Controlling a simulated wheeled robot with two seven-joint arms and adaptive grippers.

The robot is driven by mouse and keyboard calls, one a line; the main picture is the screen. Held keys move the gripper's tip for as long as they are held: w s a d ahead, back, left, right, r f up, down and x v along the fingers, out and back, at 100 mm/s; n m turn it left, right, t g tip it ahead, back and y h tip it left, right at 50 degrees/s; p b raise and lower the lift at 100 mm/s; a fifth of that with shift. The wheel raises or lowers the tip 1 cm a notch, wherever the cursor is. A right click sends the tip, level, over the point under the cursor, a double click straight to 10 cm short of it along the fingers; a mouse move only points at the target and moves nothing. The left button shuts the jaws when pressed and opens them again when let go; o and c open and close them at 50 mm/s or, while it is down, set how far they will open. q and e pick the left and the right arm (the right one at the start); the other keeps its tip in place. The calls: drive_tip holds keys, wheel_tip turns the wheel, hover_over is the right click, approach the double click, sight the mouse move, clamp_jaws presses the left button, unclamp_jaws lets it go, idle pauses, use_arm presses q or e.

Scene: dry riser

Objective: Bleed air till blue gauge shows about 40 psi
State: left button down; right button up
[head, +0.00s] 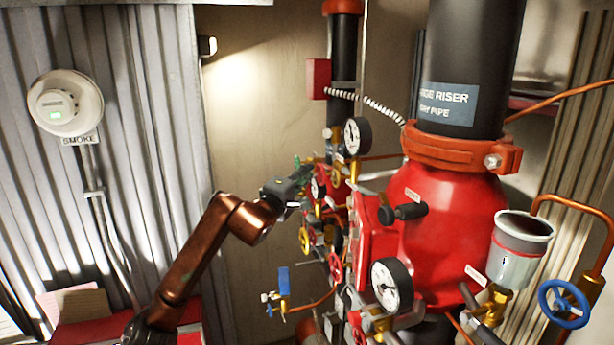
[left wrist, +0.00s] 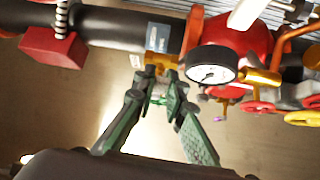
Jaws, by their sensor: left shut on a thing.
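My left gripper (head: 298,185) reaches from the left to the cluster of valves and small gauges on the rear pipe. In the left wrist view its green-padded fingers (left wrist: 163,88) close around a small brass fitting (left wrist: 160,63) beside a dark pipe; the exact part gripped is partly hidden. A white-faced gauge (left wrist: 212,66) is just right of the fingers. In the head view, one white-faced gauge (head: 352,136) is above the gripper and a larger one (head: 391,286) is lower right. No gauge shows clear blue marking, and the readings are too small to tell. My right gripper is not in view.
The large red riser valve (head: 450,225) stands right of the gripper. A blue-handled valve (head: 283,280) is below it, and a blue handwheel (head: 563,303) is far right. A grey cup (head: 520,262) is beside the riser. A smoke detector (head: 65,103) hangs on the left wall.

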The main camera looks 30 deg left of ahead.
use_arm(q)
drive_tip(key=shift+r+n+g+p, duration=0.4)
drive_tip(key=shift+r+n+g, duration=0.1)
drive_tip(key=shift+n, duration=0.1)
drive_tip(key=shift+f, duration=0.2)
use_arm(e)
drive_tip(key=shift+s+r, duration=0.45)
use_arm(q)
drive_tip(key=c, duration=2)
unclamp_jaws()
drive_tip(key=shift+o, duration=0.2)
drive_tip(key=shift+s, duration=0.1)
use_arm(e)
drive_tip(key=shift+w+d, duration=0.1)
use_arm(q)
drive_tip(key=s+d, duration=0.1)
drive_tip(key=s, duration=1)
drive_tip(key=shift+s, duration=0.4)
